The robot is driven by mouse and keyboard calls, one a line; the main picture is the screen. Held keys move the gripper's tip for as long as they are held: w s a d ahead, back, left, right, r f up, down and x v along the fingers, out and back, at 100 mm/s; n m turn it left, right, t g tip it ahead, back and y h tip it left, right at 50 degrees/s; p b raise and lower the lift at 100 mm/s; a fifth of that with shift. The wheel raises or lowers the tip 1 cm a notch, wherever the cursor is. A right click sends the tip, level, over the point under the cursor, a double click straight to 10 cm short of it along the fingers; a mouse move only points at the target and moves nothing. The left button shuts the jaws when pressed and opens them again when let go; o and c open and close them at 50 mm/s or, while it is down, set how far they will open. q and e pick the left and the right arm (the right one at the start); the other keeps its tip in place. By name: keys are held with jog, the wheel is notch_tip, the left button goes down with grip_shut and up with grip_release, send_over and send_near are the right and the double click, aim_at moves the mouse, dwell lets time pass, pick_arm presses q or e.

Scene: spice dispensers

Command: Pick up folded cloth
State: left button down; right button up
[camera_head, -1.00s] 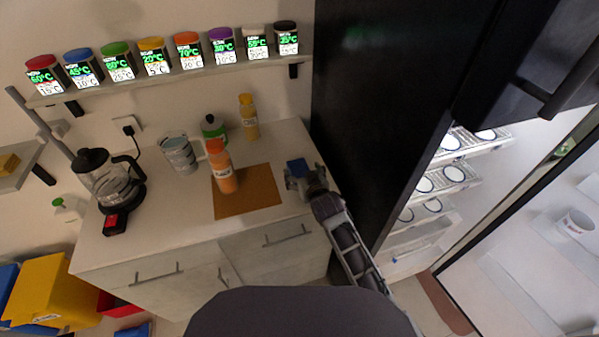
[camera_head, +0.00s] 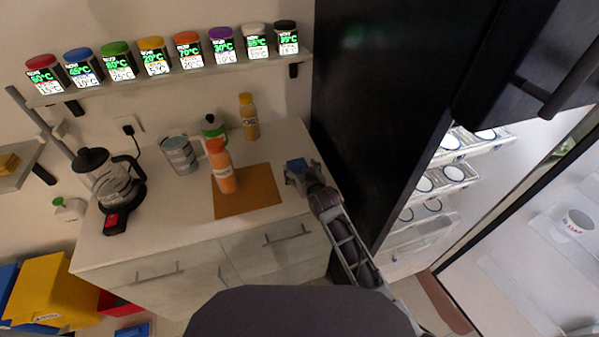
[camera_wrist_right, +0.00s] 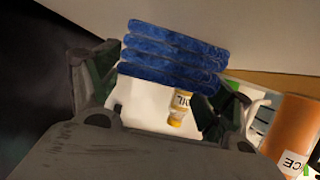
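The folded cloth (camera_head: 296,164) is a small blue stack on the counter's right end, partly hidden by my right gripper (camera_head: 301,176). In the right wrist view the folded cloth (camera_wrist_right: 172,55) shows several thick blue layers edge-on. The right gripper's fingers (camera_wrist_right: 160,92) stand wide apart, one at each side of the cloth. The left finger is close to the cloth's edge, and the right finger overlaps its lower right corner in the picture. I cannot tell whether they touch it. My left gripper is not in view.
A brown mat (camera_head: 246,198) with an orange bottle (camera_head: 221,168) lies left of the gripper. A tall black cabinet (camera_head: 375,110) rises close on the right.

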aim_at(301, 171)
jog(key=c, duration=0.6)
jog(key=shift+r, duration=0.15)
jog(key=shift+c, duration=0.2)
notch_tip(301, 171, up, 10)
jog(key=shift+f, duration=0.2)
dwell(0.6)
